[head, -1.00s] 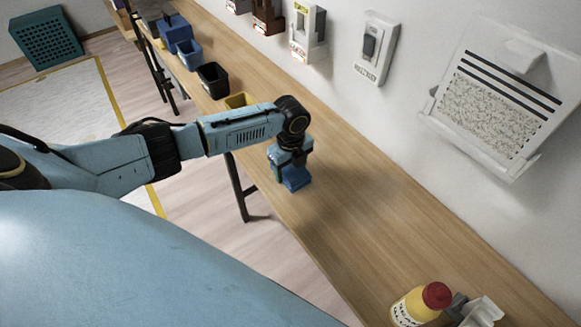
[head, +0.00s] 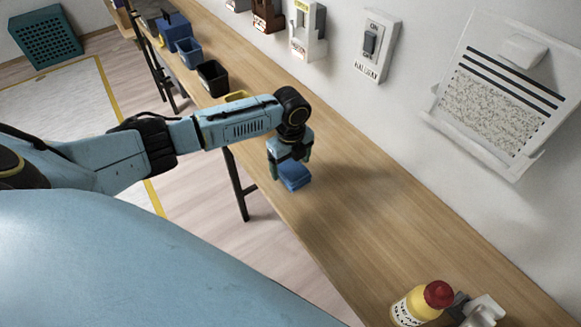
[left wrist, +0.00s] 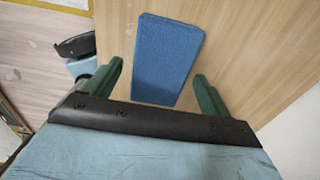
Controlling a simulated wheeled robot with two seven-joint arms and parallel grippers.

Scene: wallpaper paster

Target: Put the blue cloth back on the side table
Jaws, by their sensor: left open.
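The blue cloth (head: 295,177) is a small folded block lying on the wooden side table (head: 400,215). In the left wrist view the cloth (left wrist: 167,60) lies flat on the wood, between and beyond the fingertips. My left gripper (head: 290,163) is directly above the cloth in the head view, pointing down. In the left wrist view its two green fingers (left wrist: 158,84) are spread apart, with a gap on each side of the cloth. My right gripper is not in view.
A yellow bottle with a red cap (head: 423,303) stands at the near end of the table. Wall units (head: 375,45) hang along the right. The table is clear between cloth and bottle.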

